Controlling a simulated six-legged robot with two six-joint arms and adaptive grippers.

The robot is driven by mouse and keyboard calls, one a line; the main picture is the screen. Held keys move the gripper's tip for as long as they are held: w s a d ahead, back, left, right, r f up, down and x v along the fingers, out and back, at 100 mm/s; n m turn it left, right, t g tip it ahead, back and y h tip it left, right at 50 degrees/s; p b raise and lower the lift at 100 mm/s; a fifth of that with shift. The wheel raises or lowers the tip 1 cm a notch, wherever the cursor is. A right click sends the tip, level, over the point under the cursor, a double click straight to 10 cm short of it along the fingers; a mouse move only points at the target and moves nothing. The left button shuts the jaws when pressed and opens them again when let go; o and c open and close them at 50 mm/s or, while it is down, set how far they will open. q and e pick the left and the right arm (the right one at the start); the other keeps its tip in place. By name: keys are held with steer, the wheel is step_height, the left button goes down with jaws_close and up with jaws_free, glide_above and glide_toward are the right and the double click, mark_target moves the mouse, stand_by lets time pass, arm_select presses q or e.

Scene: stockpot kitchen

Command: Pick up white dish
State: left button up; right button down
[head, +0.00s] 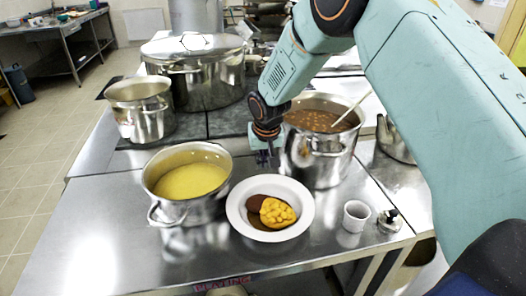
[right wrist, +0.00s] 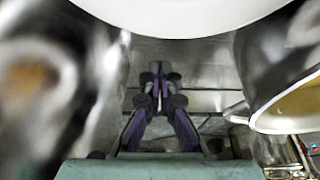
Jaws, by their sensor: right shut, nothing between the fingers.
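The white dish (head: 271,234) is a round, wide-rimmed plate on the steel counter, with yellow and brown food in its middle. Its pale rim also fills the top of the right wrist view (right wrist: 185,14). My right gripper (head: 263,157) hangs just behind the dish's far rim, between the yellow-soup pot and the bean pot. In the right wrist view my right gripper (right wrist: 157,88) has its fingers together with nothing between them. It is apart from the dish in the head view. My left gripper does not show.
A pot of yellow soup (head: 188,182) stands left of the dish, and a bean pot (head: 318,150) with a ladle stands behind it. A small white cup (head: 354,215) and a small metal item (head: 389,221) stand to the right. The counter's front left is clear.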

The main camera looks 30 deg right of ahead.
steer(key=s, duration=0.3)
steer(key=shift+s+a+r, duration=0.1)
steer(key=shift+a+r, duration=0.15)
steer(key=shift+a, duration=0.05)
steer(key=shift+f, duration=0.1)
steer(key=shift+a, duration=0.1)
steer(key=shift+s, duration=0.15)
